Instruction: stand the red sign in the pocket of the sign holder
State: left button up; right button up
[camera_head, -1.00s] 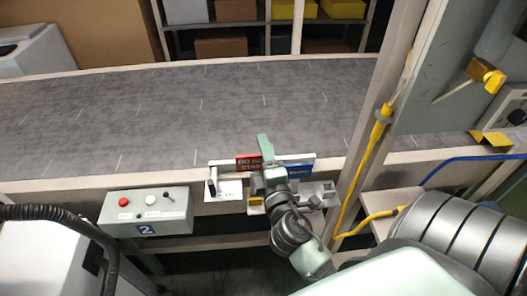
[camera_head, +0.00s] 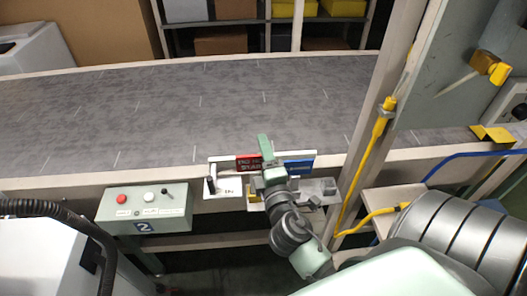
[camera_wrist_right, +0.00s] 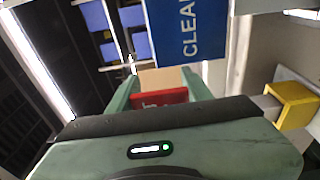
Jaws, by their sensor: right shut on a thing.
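The red sign (camera_head: 248,164), with white lettering, is at the sign holder (camera_head: 222,191) on the near edge of the conveyor. My right gripper (camera_head: 267,152) is shut on it, at the sign's right end in the head view. In the right wrist view the red sign (camera_wrist_right: 160,97) shows between the two green fingers. A blue sign (camera_head: 300,168) stands just right of the gripper; in the right wrist view it (camera_wrist_right: 188,35) reads "CLEA…". The gripper hides part of the holder, and I cannot tell whether the red sign's lower edge is in the pocket. My left gripper is not in view.
A control box (camera_head: 145,210) with red and white buttons hangs left of the holder. The grey conveyor belt (camera_head: 200,110) behind is empty. A post (camera_head: 372,130) with a yellow cable stands to the right. Small dark blocks lie on the shelf below the blue sign.

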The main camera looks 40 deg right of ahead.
jog(key=shift+f+b, duration=1.35)
jog(key=shift+f, duration=0.15)
jog(key=o, duration=1.5)
